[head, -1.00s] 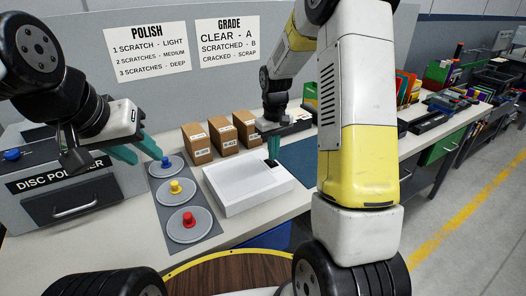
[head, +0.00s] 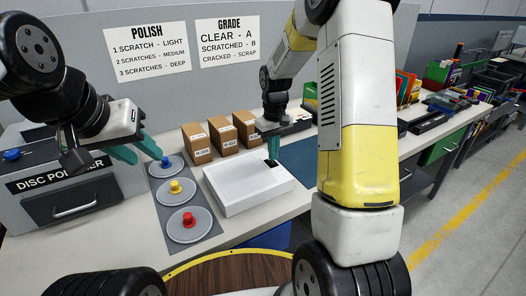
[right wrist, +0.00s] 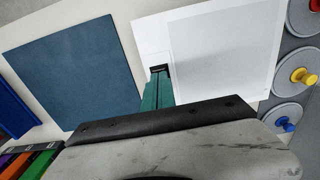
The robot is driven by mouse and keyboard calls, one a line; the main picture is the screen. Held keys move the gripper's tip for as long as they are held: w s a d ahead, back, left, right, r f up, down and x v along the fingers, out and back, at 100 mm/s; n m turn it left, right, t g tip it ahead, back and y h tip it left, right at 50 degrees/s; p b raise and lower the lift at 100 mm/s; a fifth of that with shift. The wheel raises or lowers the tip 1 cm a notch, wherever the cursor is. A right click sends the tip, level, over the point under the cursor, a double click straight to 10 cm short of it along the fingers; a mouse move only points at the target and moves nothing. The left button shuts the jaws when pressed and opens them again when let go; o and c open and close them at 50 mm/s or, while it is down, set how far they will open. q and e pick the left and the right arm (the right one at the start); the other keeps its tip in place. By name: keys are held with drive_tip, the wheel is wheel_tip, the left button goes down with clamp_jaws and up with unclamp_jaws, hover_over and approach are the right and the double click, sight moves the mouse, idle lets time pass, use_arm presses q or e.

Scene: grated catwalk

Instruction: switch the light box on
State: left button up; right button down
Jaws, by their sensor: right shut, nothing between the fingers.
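The light box (head: 245,190) is a flat white box on the bench. In the right wrist view its pale panel (right wrist: 222,50) looks white-grey; I cannot tell if it is lit. A small black switch (head: 271,162) sits on its far right corner; it also shows in the right wrist view (right wrist: 160,68). My right gripper (head: 275,160) is shut and empty, fingers pointing down with the tips right at the switch. In the right wrist view the teal fingertips (right wrist: 158,78) overlap the switch's edge; contact is unclear. My left gripper (head: 145,157) is open and empty above the bench near the disc polisher.
The disc polisher (head: 75,190) stands at left. Beside the light box is a grey strip with discs bearing blue, yellow and red (head: 188,220) knobs. Several cardboard boxes (head: 197,143) stand behind. A dark blue mat (right wrist: 75,70) lies on the box's other side.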

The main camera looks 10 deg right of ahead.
sight(273, 163)
drive_tip(key=shift+f, duration=0.85)
idle(0.8)
drive_tip(key=shift+r, duration=3.5)
drive_tip(key=shift+r, duration=0.15)
drive_tip(key=s+r+m+t, duration=0.1)
drive_tip(key=s+r+t, duration=0.1)
drive_tip(key=s+r, duration=0.3)
drive_tip(key=s+a+r+m+t+y, duration=0.1)
drive_tip(key=s+r, duration=0.4)
drive_tip(key=s, duration=0.6)
drive_tip(key=s+a+r+m+t+y, duration=0.1)
drive_tip(key=s+r+t, duration=0.2)
drive_tip(key=s, duration=0.5)
drive_tip(key=shift+s+r, duration=0.15)
drive_tip(key=shift+r, duration=0.75)
